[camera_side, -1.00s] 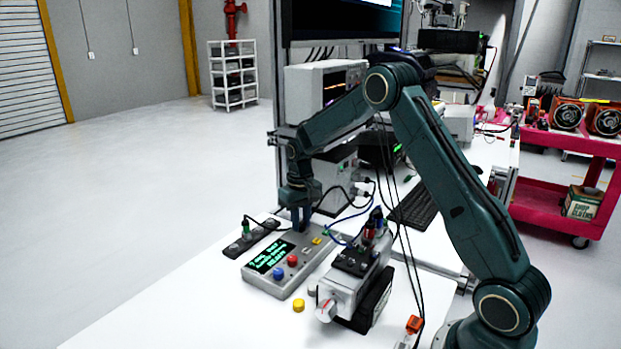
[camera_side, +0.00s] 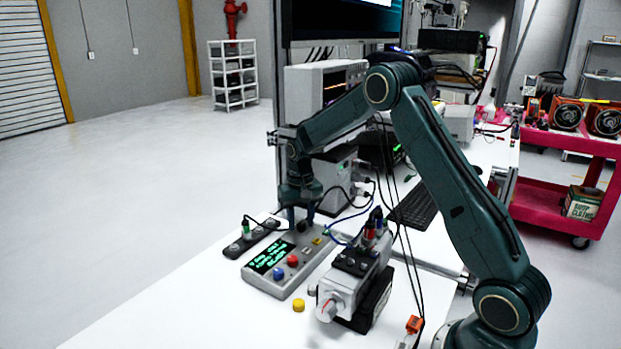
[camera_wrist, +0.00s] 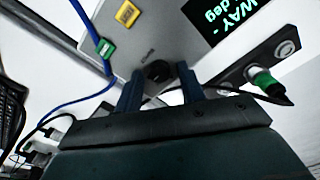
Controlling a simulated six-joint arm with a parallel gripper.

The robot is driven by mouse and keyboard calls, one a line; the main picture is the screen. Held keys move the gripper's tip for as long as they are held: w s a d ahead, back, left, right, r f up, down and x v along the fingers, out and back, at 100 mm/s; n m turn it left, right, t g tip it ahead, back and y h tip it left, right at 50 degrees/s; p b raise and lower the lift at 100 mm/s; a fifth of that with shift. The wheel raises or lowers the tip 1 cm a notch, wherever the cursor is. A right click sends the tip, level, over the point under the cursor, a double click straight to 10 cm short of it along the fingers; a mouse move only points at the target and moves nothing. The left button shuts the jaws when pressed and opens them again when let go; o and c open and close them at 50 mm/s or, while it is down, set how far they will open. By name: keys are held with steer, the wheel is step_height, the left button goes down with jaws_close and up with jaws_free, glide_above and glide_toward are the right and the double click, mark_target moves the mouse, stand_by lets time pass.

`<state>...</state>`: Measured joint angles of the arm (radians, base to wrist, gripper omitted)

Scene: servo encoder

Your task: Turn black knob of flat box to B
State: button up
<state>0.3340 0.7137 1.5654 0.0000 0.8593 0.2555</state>
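The flat grey box (camera_side: 296,284) lies on the white bench with a green-lettered screen (camera_side: 271,258), a red button (camera_side: 292,260) and a blue button (camera_side: 278,273). Its black knob (camera_wrist: 157,71) is at the end nearest my gripper. My gripper (camera_side: 300,220) is over that end, pointing down. In the wrist view, the two blue fingers of my gripper (camera_wrist: 158,76) are apart, one on each side of the knob, with a visible gap on both sides. I cannot read the knob's pointer or the letters around it.
A grey device with a white dial (camera_side: 327,309) stands right of the box. A dark strip with a green-collared plug (camera_side: 248,230) lies to the left. A blue cable (camera_wrist: 82,18) runs close by.

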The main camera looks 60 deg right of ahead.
mark_target(301, 224)
steer(key=shift+r, duration=0.1)
stand_by(0.3)
step_height(301, 224, up, 14)
steer(key=shift+f, duration=0.2)
stand_by(0.5)
steer(key=shift+s, duration=0.1)
